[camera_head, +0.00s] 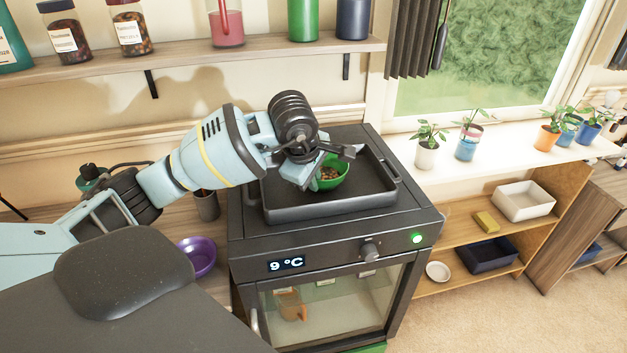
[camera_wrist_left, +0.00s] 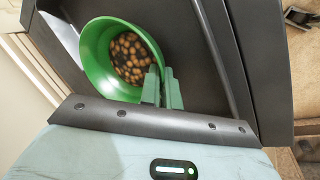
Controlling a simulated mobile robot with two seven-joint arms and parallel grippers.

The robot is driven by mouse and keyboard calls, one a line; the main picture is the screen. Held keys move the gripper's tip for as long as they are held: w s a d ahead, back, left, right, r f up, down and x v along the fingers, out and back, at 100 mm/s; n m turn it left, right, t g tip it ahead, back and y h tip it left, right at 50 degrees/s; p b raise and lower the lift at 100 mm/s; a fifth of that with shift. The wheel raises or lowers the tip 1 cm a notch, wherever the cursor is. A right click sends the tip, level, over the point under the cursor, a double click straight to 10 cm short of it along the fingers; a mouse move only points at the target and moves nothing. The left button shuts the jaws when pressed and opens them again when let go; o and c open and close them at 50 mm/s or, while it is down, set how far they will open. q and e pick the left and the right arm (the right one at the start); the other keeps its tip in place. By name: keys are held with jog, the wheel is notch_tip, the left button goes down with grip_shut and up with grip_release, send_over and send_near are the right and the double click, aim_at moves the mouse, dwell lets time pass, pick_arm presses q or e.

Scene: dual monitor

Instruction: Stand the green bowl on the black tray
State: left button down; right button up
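The green bowl (camera_head: 334,180) holds small brown round pieces and sits over the floor of the black tray (camera_head: 375,190) in the head view. I cannot tell whether its base touches the tray. My left gripper (camera_head: 315,177) reaches over the tray from the left. In the left wrist view, the green bowl (camera_wrist_left: 97,62) is beside the fingers of my left gripper (camera_wrist_left: 162,82). One finger is inside the bowl and one outside, close together on its rim. My right gripper is not in view.
The black tray rests on a dark appliance (camera_head: 335,240) with a glass front. A purple bowl (camera_head: 198,256) and a dark cup (camera_head: 207,205) stand left of it. A shelf (camera_head: 190,55) with jars runs above. Potted plants (camera_head: 427,152) stand on the white ledge at right.

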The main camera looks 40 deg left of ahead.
pick_arm(q)
jog(key=shift+f, duration=0.15)
jog(key=shift+f, duration=0.1)
jog(key=c, duration=1.6)
grip_release()
jog(key=shift+c, duration=0.2)
jog(key=shift+r, duration=0.35)
jog(key=v, duration=1.1)
jog(key=shift+s+r, duration=0.15)
jog(key=shift+s, duration=0.05)
jog(key=shift+d, duration=0.1)
